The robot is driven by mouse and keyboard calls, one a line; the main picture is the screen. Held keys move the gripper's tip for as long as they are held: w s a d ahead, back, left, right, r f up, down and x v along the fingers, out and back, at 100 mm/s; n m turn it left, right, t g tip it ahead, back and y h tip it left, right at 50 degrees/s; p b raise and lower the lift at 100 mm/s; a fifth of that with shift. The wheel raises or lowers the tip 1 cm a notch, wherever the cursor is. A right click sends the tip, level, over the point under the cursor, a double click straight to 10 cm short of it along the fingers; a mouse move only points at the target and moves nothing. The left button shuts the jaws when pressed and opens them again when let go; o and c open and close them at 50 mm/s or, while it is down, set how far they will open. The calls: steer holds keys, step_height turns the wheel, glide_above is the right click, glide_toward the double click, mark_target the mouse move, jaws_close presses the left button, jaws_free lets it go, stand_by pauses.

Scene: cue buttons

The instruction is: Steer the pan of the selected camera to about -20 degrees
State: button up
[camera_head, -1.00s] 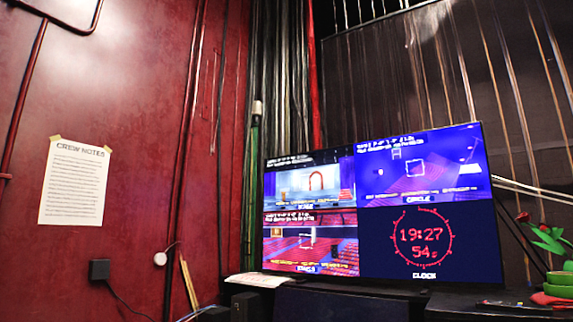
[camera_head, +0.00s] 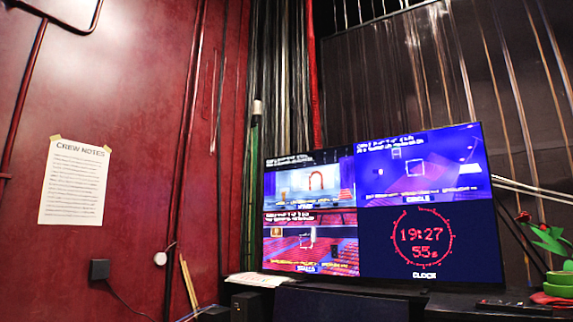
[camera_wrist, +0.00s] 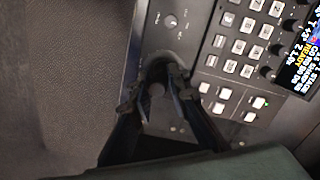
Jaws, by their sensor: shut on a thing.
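In the wrist view my gripper (camera_wrist: 160,80) is shut on a small round-topped stick (camera_wrist: 157,90) on the control panel (camera_wrist: 150,22). The fingers hide most of the stick, so I cannot tell its tilt. A small panel display (camera_wrist: 300,62) at the right edge shows coloured text that seems to include STAGE and READY; the pan value is not legible. In the head view a monitor (camera_head: 430,190) shows four panes: STAGE, CIRCLE, a red-seated view and a CLOCK reading 19:27 55s. My gripper is outside the head view.
Several pale buttons (camera_wrist: 238,46) and dark knobs lie to the right.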

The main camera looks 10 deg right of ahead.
stand_by(0.3)
steer(key=shift+w+a, duration=0.25)
steer(key=shift+a, duration=0.2)
steer(key=shift+c, duration=0.2)
steer(key=shift+a, duration=0.2)
steer(key=shift+o, duration=0.2)
steer(key=shift+s+d, duration=0.25)
steer(key=shift+d, duration=0.35)
stand_by(3.4)
steer(key=shift+s+d, duration=0.2)
steer(key=shift+d, duration=0.1)
stand_by(0.6)
steer(key=shift+w+a+b, duration=0.15)
steer(key=shift+a+b, duration=0.15)
steer(key=shift+a, duration=0.1)
stand_by(1.4)
